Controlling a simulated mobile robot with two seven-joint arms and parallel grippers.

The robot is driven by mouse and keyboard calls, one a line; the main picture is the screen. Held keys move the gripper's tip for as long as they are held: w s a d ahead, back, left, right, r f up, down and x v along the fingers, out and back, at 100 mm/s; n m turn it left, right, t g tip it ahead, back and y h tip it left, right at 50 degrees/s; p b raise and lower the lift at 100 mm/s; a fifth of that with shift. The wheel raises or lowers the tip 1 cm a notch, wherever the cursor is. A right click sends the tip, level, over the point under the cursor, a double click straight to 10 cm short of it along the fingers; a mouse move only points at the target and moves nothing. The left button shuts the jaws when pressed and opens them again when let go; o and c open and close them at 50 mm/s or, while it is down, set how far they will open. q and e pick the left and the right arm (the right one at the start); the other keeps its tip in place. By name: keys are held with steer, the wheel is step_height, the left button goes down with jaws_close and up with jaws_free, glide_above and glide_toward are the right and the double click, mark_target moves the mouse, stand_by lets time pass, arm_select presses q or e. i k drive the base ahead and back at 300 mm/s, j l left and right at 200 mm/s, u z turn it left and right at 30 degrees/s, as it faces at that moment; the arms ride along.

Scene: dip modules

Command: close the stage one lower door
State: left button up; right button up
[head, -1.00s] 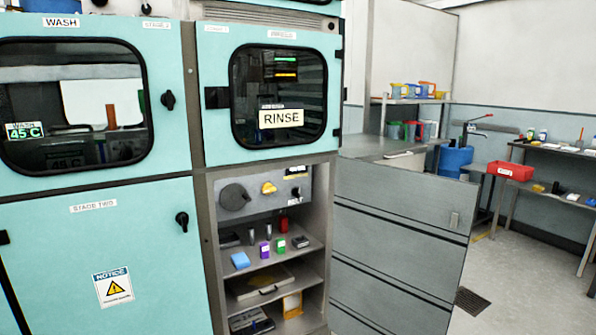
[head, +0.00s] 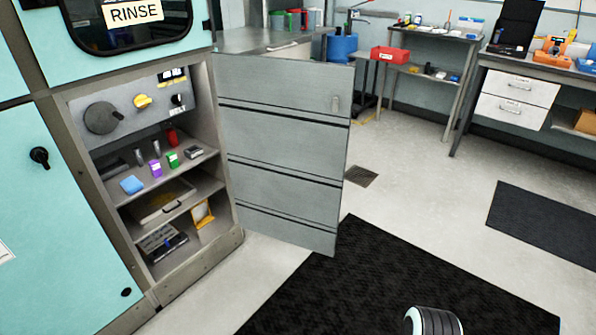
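The lower door (head: 285,145) under the RINSE window stands wide open. Its grey ribbed inner face is toward me, and it hangs from the right side of the cabinet opening. The open compartment (head: 200,130) shows a large dark knob, a yellow knob and shelves with small items. A white and black rounded part of my own arm (head: 433,321) shows at the bottom edge. Neither gripper shows.
A black mat (head: 400,280) lies on the floor in front of the door. The floor right of the door is clear, with a drain grate (head: 360,176). Workbenches (head: 515,95) stand at the back right. The teal door with a black knob (head: 40,157) is shut at left.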

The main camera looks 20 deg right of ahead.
mark_target(287, 147)
steer(key=i+l+z, duration=0.5)
steer(key=z, duration=0.2)
steer(key=i+l+z, duration=0.15)
steer(key=i+z, duration=0.25)
steer(key=i+l+u, duration=0.15)
steer(key=i, duration=0.25)
steer(key=i+l+u, duration=0.2)
steer(key=i, duration=0.2)
steer(key=i+l+u, duration=0.15)
steer(key=i, duration=0.2)
steer(key=i+l+u, duration=0.15)
steer(key=u, duration=0.3)
steer(key=i+l+u, duration=0.15)
steer(key=u, duration=0.25)
steer(key=i+l+u, duration=0.15)
steer(key=u, duration=0.3)
steer(key=l+u, duration=0.4)
steer(key=i+l+u, duration=0.1)
steer(key=l+u, duration=0.15)
steer(key=u, duration=0.2)
steer(key=l+u, duration=0.4)
steer(key=k+l+u, duration=0.2)
steer(key=k, duration=0.25)
